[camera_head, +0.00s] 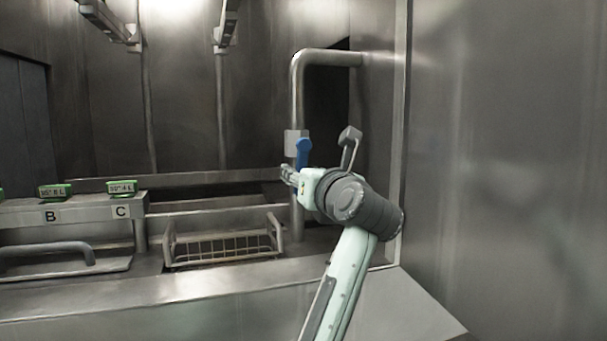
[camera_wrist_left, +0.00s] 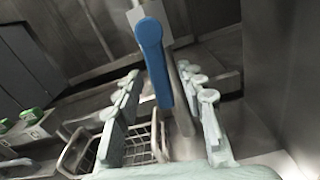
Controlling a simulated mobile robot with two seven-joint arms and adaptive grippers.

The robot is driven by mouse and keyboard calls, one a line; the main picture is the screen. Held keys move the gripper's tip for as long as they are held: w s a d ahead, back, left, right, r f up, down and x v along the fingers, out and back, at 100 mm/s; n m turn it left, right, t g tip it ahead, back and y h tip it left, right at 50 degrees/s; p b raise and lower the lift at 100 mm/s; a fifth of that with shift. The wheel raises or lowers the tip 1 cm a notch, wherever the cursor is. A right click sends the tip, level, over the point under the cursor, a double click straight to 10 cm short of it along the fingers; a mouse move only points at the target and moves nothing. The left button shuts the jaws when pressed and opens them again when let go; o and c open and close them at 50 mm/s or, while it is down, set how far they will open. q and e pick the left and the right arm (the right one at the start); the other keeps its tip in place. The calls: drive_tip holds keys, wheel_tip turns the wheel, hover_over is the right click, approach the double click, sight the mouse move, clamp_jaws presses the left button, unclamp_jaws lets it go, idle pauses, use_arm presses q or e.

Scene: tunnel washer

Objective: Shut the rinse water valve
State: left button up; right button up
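The valve has a blue lever handle (camera_head: 303,150) in front of a light grey body (camera_head: 291,141) on a vertical steel pipe (camera_head: 298,95). The handle points downward, roughly along the pipe. My left gripper (camera_head: 287,173) is just below and beside the handle in the head view and hides part of the pipe. In the left wrist view the blue handle (camera_wrist_left: 155,62) appears between the two spread fingers of my left gripper (camera_wrist_left: 160,76). The fingers are open and empty; whether one touches the handle cannot be told. My right gripper is not in view.
A wire basket (camera_head: 222,248) sits in the steel counter left of the pipe. A ledge with labels B and C (camera_head: 90,212) carries green-framed displays (camera_head: 121,187). A curved handle bar (camera_head: 50,248) is at left. A steel wall (camera_head: 500,150) stands close on the right.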

use_arm(q)
drive_tip(key=v, duration=1.2)
